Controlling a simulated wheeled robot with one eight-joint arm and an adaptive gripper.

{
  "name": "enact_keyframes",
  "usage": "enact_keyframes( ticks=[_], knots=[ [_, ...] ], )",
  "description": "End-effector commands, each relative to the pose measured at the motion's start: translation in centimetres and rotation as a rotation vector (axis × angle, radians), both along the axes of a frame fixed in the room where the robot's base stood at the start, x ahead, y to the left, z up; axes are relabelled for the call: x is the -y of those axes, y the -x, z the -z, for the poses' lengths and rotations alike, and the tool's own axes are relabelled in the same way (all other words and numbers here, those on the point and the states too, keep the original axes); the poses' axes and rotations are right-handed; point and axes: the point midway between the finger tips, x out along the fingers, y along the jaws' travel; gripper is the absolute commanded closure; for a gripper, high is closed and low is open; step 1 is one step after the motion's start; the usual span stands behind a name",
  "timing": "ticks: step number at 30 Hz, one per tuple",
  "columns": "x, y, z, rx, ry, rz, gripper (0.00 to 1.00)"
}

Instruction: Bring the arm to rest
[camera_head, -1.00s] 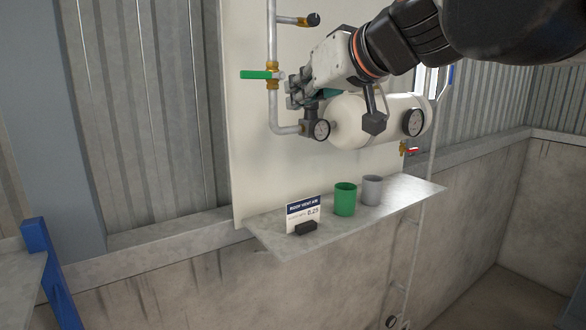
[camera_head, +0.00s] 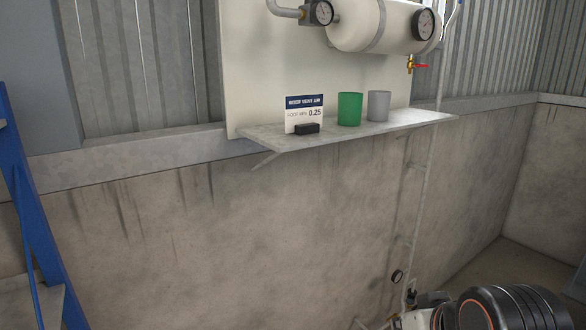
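My arm (camera_head: 510,308) shows only at the bottom right corner of the head view, low and away from the tank and the shelf. My gripper is at the lower edge of the picture, mostly cut off, and its fingers cannot be made out. The white receiver tank (camera_head: 375,25) is at the top of the view, fixed to the pale panel (camera_head: 260,70). Nothing of my arm touches it.
A wall shelf (camera_head: 380,127) holds a green cup (camera_head: 349,109), a grey cup (camera_head: 378,106) and a sign (camera_head: 304,113) in a black stand. A blue frame (camera_head: 35,230) stands at left. The wall's middle is unobstructed.

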Motion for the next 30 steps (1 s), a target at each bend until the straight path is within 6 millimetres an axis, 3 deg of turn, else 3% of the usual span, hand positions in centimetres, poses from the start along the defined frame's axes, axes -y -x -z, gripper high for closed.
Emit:
enact_keyframes(
  ticks=[1, 6, 30],
  knots=[
    [0.6, 0.6, 2.2, -0.010, 0.009, 0.019, 1.00],
    [1.6, 1.7, 4.4, -0.029, 0.026, 0.055, 1.00],
    [1.6, 1.7, 4.3, -0.029, 0.025, 0.056, 1.00]
  ],
)
